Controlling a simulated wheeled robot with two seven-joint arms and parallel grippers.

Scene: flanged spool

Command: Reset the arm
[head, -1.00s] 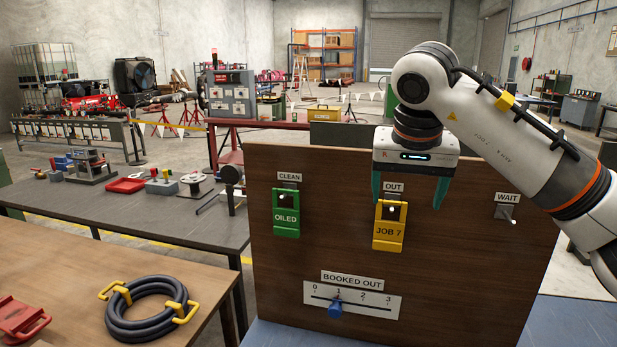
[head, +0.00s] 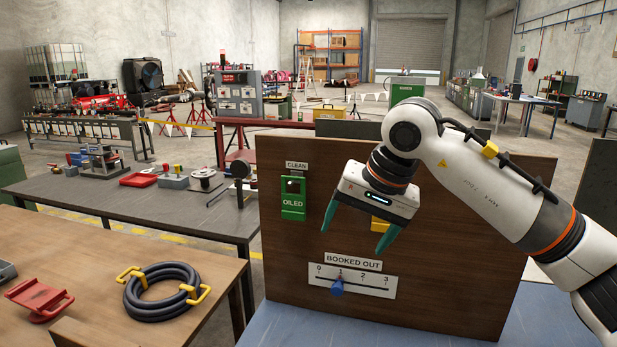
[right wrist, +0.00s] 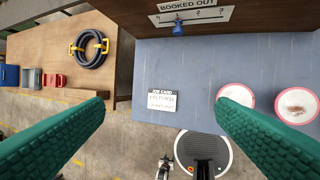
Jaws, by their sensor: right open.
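My right gripper (head: 353,237) is in front of the upright brown board (head: 430,290) in the head view, tilted, with its two green fingers spread and nothing between them. It hides most of the yellow tag (head: 380,224) and the OUT and WAIT labels. The fingers also show wide apart in the right wrist view (right wrist: 160,108), above the blue-grey surface. The green OILED tag (head: 293,199) hangs under the CLEAN label, left of the gripper. The blue slider knob (head: 337,288) sits near 1 on the BOOKED OUT scale (head: 378,285). My left gripper is not in view.
A coiled black hose (head: 162,291) with yellow clips and a red holder (head: 39,298) lie on the wooden table at left.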

